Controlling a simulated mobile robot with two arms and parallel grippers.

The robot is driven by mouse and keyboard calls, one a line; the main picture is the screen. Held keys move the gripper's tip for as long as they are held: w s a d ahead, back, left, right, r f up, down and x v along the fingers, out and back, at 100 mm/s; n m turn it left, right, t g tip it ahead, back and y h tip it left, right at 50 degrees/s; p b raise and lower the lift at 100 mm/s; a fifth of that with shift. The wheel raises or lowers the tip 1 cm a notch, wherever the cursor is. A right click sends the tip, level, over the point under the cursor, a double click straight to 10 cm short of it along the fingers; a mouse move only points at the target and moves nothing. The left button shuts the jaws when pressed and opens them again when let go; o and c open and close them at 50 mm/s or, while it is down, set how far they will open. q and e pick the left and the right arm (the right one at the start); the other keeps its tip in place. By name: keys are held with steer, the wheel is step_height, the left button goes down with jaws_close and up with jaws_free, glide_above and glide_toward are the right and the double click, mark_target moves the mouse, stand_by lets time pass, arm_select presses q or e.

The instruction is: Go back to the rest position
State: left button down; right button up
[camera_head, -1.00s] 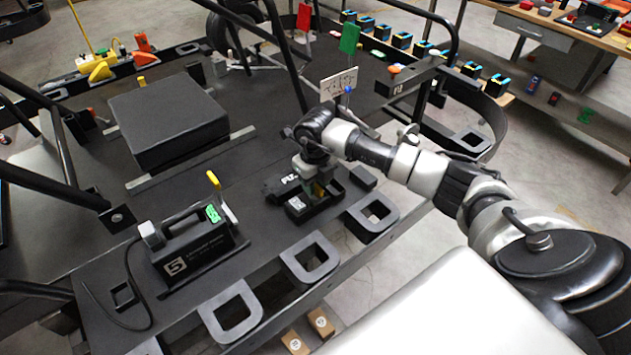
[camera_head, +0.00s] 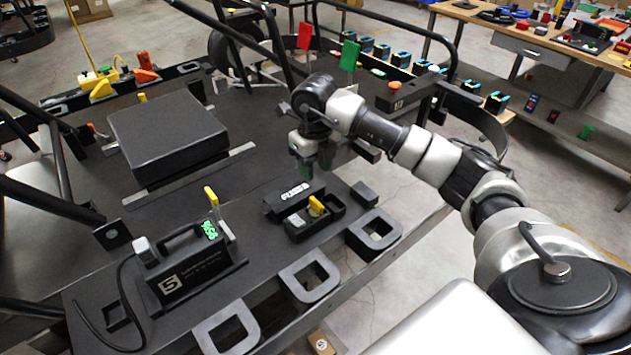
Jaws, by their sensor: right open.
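My right gripper (camera_head: 315,165) points down above the dark deck of the kart stand (camera_head: 235,190). It is open and holds nothing that I can see. It is behind and above a small black open-topped box with white lettering, the fuse box (camera_head: 291,201), and is clear of it. A yellow piece (camera_head: 316,205) stands in the box. My left gripper is not in view.
Dark frame tubes, a red flag (camera_head: 305,36) and a green flag (camera_head: 349,56) rise at the back.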

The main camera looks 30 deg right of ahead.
steer(key=shift+r, duration=0.25)
stand_by(0.3)
